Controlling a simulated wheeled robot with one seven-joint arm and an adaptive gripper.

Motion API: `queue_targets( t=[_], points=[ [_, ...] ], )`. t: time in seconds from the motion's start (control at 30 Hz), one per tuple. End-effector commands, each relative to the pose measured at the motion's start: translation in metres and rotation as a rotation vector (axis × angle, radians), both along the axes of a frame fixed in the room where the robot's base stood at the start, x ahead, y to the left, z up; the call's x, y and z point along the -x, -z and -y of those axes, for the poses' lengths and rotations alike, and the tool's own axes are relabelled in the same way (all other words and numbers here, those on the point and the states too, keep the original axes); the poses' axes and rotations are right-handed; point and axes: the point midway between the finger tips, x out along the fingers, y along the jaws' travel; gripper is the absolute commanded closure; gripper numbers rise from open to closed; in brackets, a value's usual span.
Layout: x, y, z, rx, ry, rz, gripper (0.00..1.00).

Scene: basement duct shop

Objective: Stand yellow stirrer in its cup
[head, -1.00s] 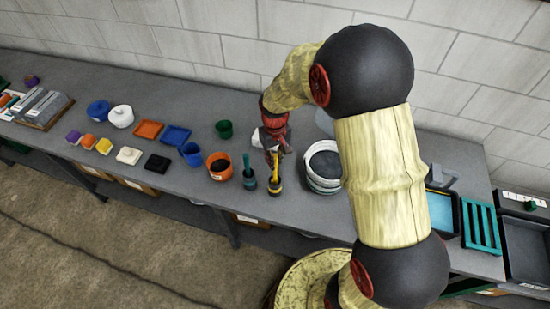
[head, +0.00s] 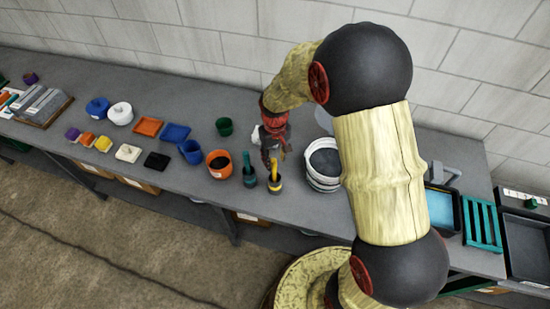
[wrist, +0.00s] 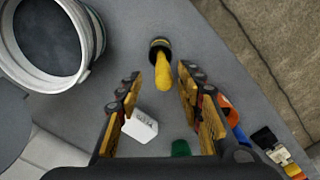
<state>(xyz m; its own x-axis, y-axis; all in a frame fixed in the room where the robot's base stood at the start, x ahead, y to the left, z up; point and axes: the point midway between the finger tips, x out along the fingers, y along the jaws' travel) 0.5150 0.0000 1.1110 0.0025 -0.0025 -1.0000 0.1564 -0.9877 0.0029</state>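The yellow stirrer (head: 274,166) stands in a small dark cup (head: 275,186) with a yellow band, near the bench's front edge. In the wrist view the stirrer (wrist: 164,72) rises from the cup (wrist: 159,44) toward the camera, leaning slightly; its lower end is hidden inside the cup. My gripper (head: 274,152) is just above the cup, pointing down. In the wrist view my gripper (wrist: 160,64) is open, with one finger on each side of the stirrer and gaps visible on both sides.
A teal stirrer (head: 246,163) in its own cup stands close on the left, beside an orange container (head: 219,171). A white bucket (head: 325,178) stands close on the right.

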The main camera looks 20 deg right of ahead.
Motion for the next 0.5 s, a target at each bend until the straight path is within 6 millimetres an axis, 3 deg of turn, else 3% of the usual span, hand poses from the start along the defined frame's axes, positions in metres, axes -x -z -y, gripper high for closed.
queue_targets(
  t=[0.3, 0.5],
  points=[
    [0.0, -0.003, 0.0, 0.0, 0.0, 0.001, 0.62],
    [-0.001, -0.029, 0.0, 0.0, 0.0, 0.004, 0.62]
  ],
)
